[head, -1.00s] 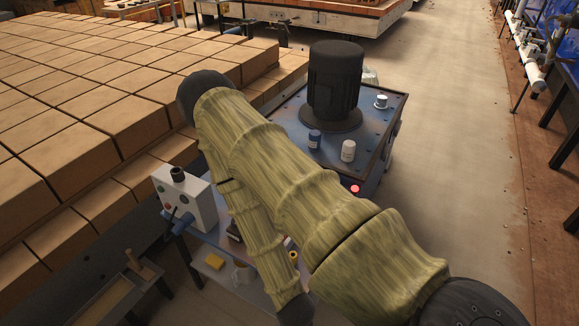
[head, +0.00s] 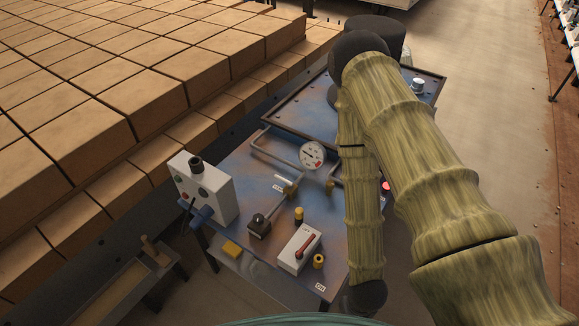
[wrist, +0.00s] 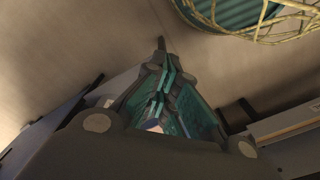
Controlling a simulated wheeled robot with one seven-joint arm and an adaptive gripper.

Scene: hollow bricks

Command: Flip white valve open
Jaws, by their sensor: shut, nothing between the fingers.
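A white block with a red-brown lever (head: 301,249) sits on the near part of the blue worktable (head: 262,189) in the head view; the lever lies slanted along its top. It is the only white valve-like thing I can make out. My gripper (wrist: 166,84) shows in the wrist view with its teal-padded fingers shut and empty. It is over bare floor there, and no valve shows between or beyond the fingers. In the head view my arm hangs to the right of the white block, and my gripper itself is not visible.
A white control box (head: 205,188) stands on the table's left edge. Pipes, a pressure gauge (head: 312,155), a black-handled fitting (head: 259,226) and yellow-capped pieces (head: 319,261) surround the block. Stacked bricks (head: 110,90) fill the left. Open floor (head: 480,90) lies to the right.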

